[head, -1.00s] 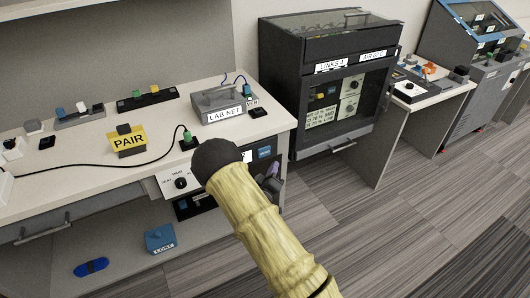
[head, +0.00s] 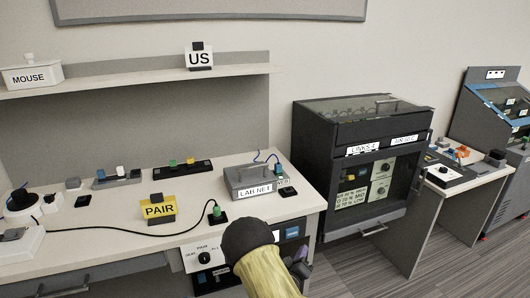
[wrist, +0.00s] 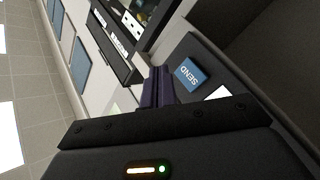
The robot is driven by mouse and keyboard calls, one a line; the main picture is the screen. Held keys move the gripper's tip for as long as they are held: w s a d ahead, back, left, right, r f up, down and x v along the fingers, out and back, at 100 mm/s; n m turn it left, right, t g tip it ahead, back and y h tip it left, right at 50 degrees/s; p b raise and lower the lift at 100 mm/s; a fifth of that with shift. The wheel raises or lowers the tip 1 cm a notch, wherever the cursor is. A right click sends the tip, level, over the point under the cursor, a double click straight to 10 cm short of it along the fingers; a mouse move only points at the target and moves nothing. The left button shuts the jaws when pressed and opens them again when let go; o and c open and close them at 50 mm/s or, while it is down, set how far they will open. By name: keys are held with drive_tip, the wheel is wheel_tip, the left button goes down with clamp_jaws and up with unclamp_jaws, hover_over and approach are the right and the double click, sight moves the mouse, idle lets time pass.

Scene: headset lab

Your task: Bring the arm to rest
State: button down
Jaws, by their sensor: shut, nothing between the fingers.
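My arm (head: 258,262) reaches up from the bottom edge in the head view, in front of the workbench's right end. Its dark rounded joint hides part of the bench front. A small part of my gripper (head: 299,268) shows beside the arm, close to the bench's right front. In the wrist view my gripper (wrist: 158,84) is shut and empty, with its dark purple fingers together. A blue SEND button (wrist: 190,73) on a dark panel is just right of the fingertips; I cannot tell whether they touch.
The bench (head: 110,228) holds a yellow PAIR sign (head: 158,209), a grey LAB NET box (head: 249,181) and a black cable. A dark LINKS cabinet (head: 350,125) stands to the right. Above is a shelf (head: 130,82) with a US sign (head: 199,57). Open floor (head: 350,272) lies at lower right.

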drive_tip(key=s+r+m+g+y, duration=0.2)
drive_tip(key=s+r+g+y, duration=0.35)
drive_tip(key=s, duration=0.85)
drive_tip(key=s+r+m+g+y, duration=0.25)
drive_tip(key=s+r+g, duration=0.5)
drive_tip(key=s, duration=0.65)
wheel_tip(320, 180, up, 22)
drive_tip(key=p, duration=2.3)
drive_tip(key=shift+w+d+n+y, duration=0.2)
drive_tip(key=shift+w+n+y, duration=0.1)
drive_tip(key=shift+n, duration=0.05)
idle(0.7)
